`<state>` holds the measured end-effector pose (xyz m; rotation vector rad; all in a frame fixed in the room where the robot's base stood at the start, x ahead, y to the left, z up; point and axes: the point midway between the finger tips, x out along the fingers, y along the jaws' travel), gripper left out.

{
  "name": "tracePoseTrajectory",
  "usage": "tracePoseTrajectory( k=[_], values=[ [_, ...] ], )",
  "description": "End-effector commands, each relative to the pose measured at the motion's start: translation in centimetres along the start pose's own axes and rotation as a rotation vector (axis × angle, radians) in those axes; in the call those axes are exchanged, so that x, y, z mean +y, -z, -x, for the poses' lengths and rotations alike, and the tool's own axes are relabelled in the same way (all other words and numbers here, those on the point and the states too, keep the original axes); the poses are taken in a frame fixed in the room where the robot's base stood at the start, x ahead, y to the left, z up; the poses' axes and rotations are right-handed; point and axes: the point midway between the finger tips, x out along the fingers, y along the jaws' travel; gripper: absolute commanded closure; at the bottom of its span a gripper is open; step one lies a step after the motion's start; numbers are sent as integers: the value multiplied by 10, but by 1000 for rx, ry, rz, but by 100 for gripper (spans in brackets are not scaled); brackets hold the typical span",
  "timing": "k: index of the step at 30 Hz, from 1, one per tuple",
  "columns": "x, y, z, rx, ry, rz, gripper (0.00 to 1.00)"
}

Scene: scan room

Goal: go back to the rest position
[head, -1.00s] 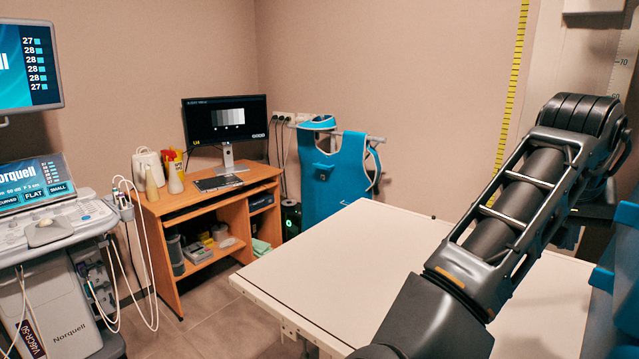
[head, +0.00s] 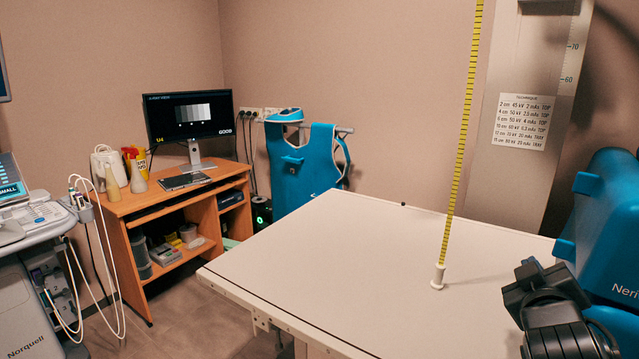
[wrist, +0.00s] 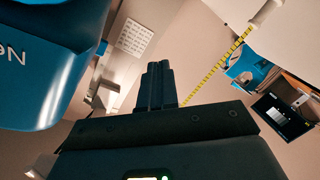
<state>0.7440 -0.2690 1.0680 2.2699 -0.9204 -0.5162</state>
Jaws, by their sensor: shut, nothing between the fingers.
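My gripper (wrist: 157,85) shows in the wrist view, its two dark fingers together with nothing between them. It points toward the wall, clear of the table (wrist: 284,32), which shows at the upper right. In the head view a dark part of my arm (head: 556,318) stands at the lower right corner, over the table's right side; I cannot make out the fingers there.
The white table (head: 330,260) is bare except for the white foot (head: 437,277) of a yellow measuring tape (head: 460,140). A blue machine housing (head: 612,230) is close to my arm at right. A wooden desk (head: 180,200) and an ultrasound cart (head: 40,280) stand left.

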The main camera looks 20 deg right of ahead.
Motion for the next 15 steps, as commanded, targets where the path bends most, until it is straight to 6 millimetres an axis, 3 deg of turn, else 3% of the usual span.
tracePoseTrajectory(
  k=[1, 8, 15],
  values=[
    [-13, -14, 11, 34, 34, 26, 100],
    [-64, -57, 70, 181, 217, 55, 100],
    [-104, -106, 154, 267, 434, -2, 100]
  ],
)
